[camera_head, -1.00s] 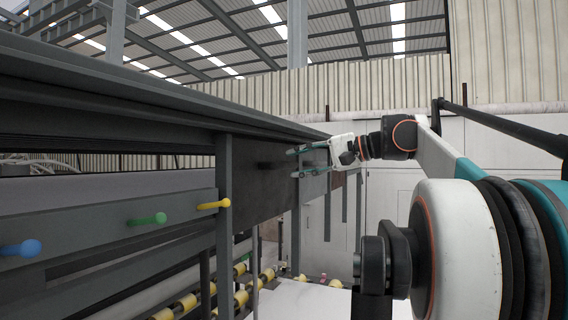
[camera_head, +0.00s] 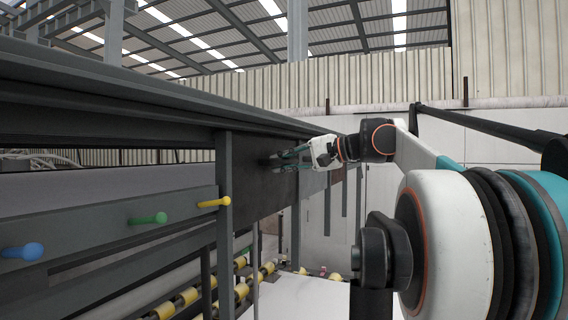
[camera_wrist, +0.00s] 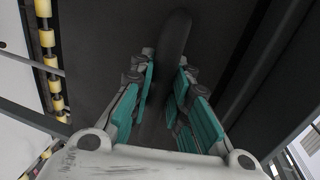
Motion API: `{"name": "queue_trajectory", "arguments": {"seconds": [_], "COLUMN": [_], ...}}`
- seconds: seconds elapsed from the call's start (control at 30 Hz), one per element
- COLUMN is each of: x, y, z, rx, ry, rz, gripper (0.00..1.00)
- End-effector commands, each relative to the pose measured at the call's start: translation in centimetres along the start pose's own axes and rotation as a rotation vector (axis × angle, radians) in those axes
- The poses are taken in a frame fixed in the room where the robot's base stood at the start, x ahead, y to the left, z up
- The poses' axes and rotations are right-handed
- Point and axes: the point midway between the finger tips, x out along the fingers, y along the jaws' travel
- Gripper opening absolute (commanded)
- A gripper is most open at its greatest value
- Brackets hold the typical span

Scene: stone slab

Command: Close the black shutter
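The black shutter (camera_head: 262,185) is a dark flat panel in the grey frame, seen at a slant in the body camera view. It fills the upper middle of the wrist view (camera_wrist: 105,35). A rounded black handle (camera_wrist: 174,38) stands out from it there. My gripper (camera_head: 284,161) is at the panel's face, its teal-padded fingers pointing left. In the wrist view, the fingers (camera_wrist: 167,75) are apart, with the handle's near part lying between them. I cannot tell whether either finger touches it.
Blue (camera_head: 22,251), green (camera_head: 148,219) and yellow (camera_head: 214,203) knobs stick out from a grey rail at left. A grey upright post (camera_head: 224,190) stands between them and my gripper. Yellow rollers (camera_head: 240,290) lie below. A pale wall (camera_head: 400,215) is behind.

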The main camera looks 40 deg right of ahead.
Motion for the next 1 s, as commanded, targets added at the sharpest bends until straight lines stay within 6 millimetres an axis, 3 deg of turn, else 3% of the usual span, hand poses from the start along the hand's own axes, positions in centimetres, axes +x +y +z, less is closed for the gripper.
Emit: {"name": "queue_trajectory", "arguments": {"seconds": [0.17,0.37,0.8,1.0], "x": [0.1,0.7,3.4,4.3], "y": [0.4,3.5,16.3,20.7], "z": [0.0,0.0,0.0,0.0], "rx": [0.000,0.000,0.000,0.000], "ry": [0.000,0.000,0.000,0.000], "rz": [0.000,0.001,0.001,0.001], "gripper": [0.00,0.00,0.00,0.00]}}
